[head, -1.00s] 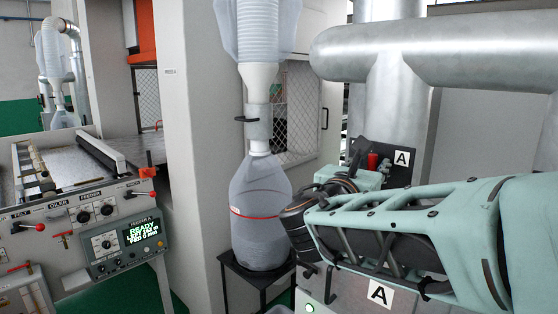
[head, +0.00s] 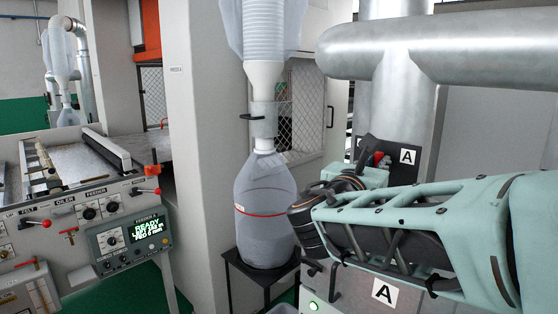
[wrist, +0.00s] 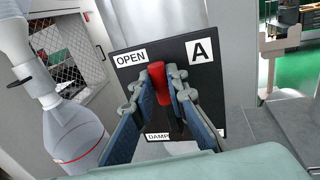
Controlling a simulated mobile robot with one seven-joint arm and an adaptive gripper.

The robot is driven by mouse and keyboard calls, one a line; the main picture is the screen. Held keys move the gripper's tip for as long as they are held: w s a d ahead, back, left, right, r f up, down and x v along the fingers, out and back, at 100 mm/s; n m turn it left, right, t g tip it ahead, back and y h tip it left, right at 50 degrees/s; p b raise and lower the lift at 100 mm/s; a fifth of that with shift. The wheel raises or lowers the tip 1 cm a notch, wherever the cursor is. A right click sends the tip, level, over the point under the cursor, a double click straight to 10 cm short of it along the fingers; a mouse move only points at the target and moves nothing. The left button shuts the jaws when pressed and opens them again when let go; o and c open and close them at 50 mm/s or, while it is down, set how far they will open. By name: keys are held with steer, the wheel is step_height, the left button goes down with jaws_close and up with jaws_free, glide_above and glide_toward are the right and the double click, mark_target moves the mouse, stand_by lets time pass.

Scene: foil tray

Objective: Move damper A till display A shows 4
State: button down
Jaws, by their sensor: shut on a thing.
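Damper A's red handle (wrist: 158,82) stands in front of a black plate (wrist: 205,82) marked OPEN and A in the wrist view. My gripper (wrist: 167,80) is shut on this handle, one finger on each side. In the head view the red handle (head: 380,159) shows small beside the plate's A label (head: 407,157), tilted, behind my arm. The lower end of the lever and part of the plate's bottom label are hidden by my fingers. A lit screen marked FEEDER A (head: 148,229) reads READY with smaller lines. I cannot make out a display A number for the damper.
A clear collection bag (head: 265,195) hangs under a pipe on a black stand left of my arm. Thick metal ducts (head: 420,50) run above and behind the plate. A feeder machine (head: 90,205) with knobs and red levers stands at the left.

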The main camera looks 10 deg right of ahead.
steer(key=m+b, duration=0.1)
steer(key=b, duration=0.2)
steer(key=s+d+m+b, duration=0.1)
steer(key=b, duration=0.2)
steer(key=s+f+m+b, duration=0.1)
steer(key=m+b, duration=0.1)
steer(key=b, duration=0.1)
steer(key=shift+s+d+t+h, duration=0.2)
steer(key=shift+d+t+h, duration=0.1)
steer(key=shift+d, duration=0.1)
steer(key=shift+r, duration=0.1)
steer(key=c, duration=1.9)
jaws_free()
